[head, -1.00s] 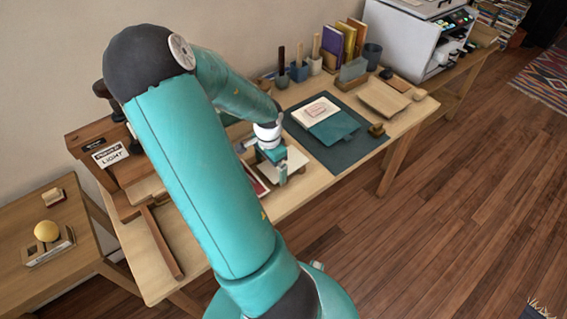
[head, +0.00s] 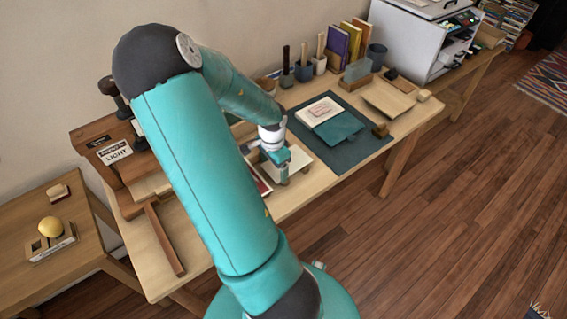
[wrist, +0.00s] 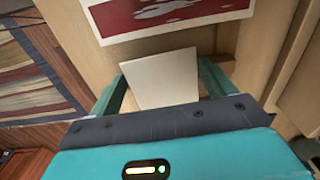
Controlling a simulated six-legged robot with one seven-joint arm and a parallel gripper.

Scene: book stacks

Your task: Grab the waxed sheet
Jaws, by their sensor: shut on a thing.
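A pale off-white sheet (wrist: 165,78), which I take to be the waxed sheet, lies between the two teal fingers of my gripper (wrist: 163,90) in the wrist view. My gripper is shut on it. In the head view my gripper (head: 284,177) is low at the front edge of the long table, with the pale sheet (head: 300,160) showing beside and behind it. The fingers hide part of the sheet, and I cannot tell whether it is clear of the table.
A red and white print (wrist: 168,14) lies close by. A dark mat (head: 348,152) with a teal folder (head: 338,128) is to the right. Brush holders and upright books stand at the back. A wooden press (head: 118,160) is at the left.

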